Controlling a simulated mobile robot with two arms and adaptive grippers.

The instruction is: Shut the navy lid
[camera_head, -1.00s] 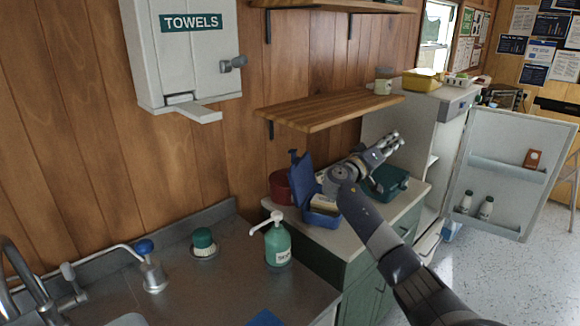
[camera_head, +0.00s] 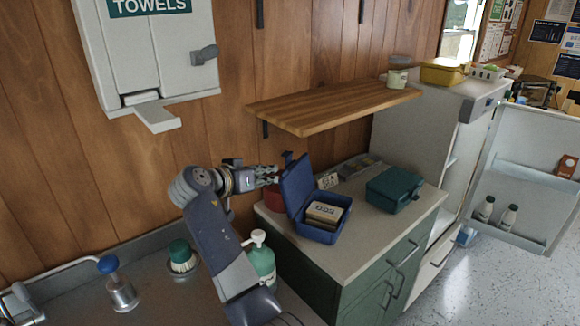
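A navy box (camera_head: 322,234) sits on the counter with its navy lid (camera_head: 298,186) standing up, open and tilted back at the left side. A tan packet (camera_head: 326,212) lies inside the box.
A red pot (camera_head: 274,197) stands behind the lid, partly hidden by it. A teal case (camera_head: 394,189) sits right of the box. A wooden shelf (camera_head: 330,108) hangs above. A green pump bottle (camera_head: 262,262) stands by my arm. An open fridge is at right.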

